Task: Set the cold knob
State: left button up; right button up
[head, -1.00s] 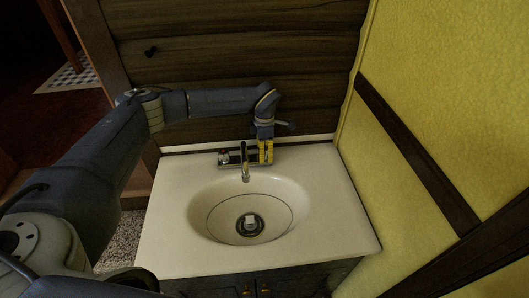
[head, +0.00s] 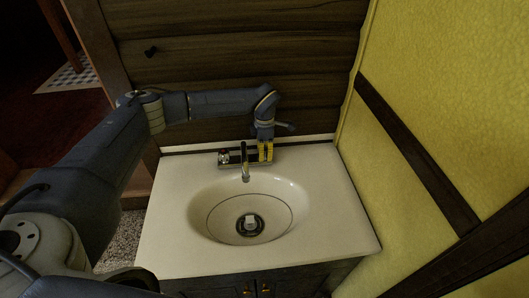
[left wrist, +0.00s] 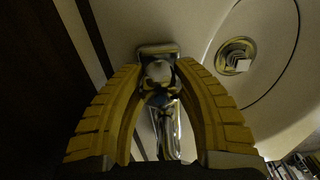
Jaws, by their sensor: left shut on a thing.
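The chrome faucet (head: 245,162) stands at the back of the white sink counter. Its left knob (head: 223,158) shows clear of my arm. My left gripper (head: 265,153), with yellow fingers, points down at the right end of the faucet and hides the cold knob there in the head view. In the left wrist view the cold knob (left wrist: 160,72) is a shiny round handle between the two yellow fingertips. The gripper is shut on it. The faucet body and spout (left wrist: 168,130) extend below it in that view. My right gripper is not in view.
A dark wood wall (head: 220,50) is close behind my left gripper, and a yellow wall (head: 430,90) stands to the right. The counter's right side (head: 330,210) is clear.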

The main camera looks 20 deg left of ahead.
aim_at(265, 147)
pick_arm(q)
jog(key=n, duration=0.5)
dwell(0.3)
jog(key=o, duration=1.2)
jog(key=shift+r, duration=6)
